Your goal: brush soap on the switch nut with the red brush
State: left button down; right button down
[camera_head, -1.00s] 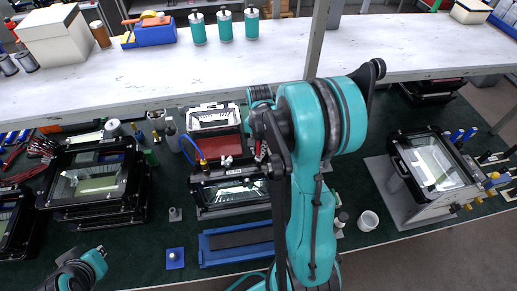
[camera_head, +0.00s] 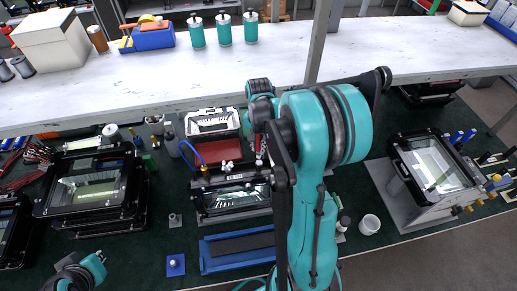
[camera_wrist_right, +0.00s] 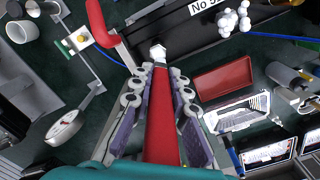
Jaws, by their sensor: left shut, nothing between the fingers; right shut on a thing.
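In the right wrist view my right gripper (camera_wrist_right: 158,105) is shut on the red brush (camera_wrist_right: 163,135), whose long handle lies between the two finger pads. A pale tip (camera_wrist_right: 157,52) shows at the far end of the brush, against the dark edge of a housing; I cannot tell whether it is bristles or the switch nut. White foam blobs (camera_wrist_right: 235,18) sit beside the "No S..." label (camera_wrist_right: 207,5). In the head view my right arm hides most of its gripper. My left gripper (camera_head: 72,275) is shut and empty at the bottom left, away from the housings.
In the head view, stacked housings (camera_head: 65,212) stand left and another housing (camera_head: 435,160) stands right. A blue tray (camera_head: 222,267) lies in front, with a white cup (camera_head: 369,224) to its right. A red-handled lever (camera_wrist_right: 102,28) is close to the brush in the wrist view.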

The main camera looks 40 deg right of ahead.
aim_at(259, 135)
jog(key=shift+s+a+r, duration=0.1)
jog(key=shift+s+r, duration=0.15)
jog(key=shift+r, duration=0.35)
jog(key=shift+w+r+p, duration=0.2)
jog(key=shift+w+p, duration=0.15)
jog(key=shift+p, duration=0.2)
jog(key=shift+r, duration=0.2)
jog(key=shift+s+r+p, duration=0.2)
jog(key=shift+r+p, duration=0.3)
jog(key=shift+r, duration=0.25)
jog(key=shift+w+r+p, duration=0.15)
jog(key=shift+r+p, duration=0.25)
jog(key=shift+r, duration=0.15)
pick_arm(q)
jog(key=shift+s+a+r+p, duration=0.1)
jog(key=shift+a+r+p, duration=0.15)
jog(key=shift+r, duration=0.75)
jog(key=shift+s+a+r+p, duration=0.1)
jog(key=shift+a+r+p, duration=0.1)
jog(key=shift+r, duration=0.8)
pick_arm(e)
jog(key=shift+r, duration=0.8)
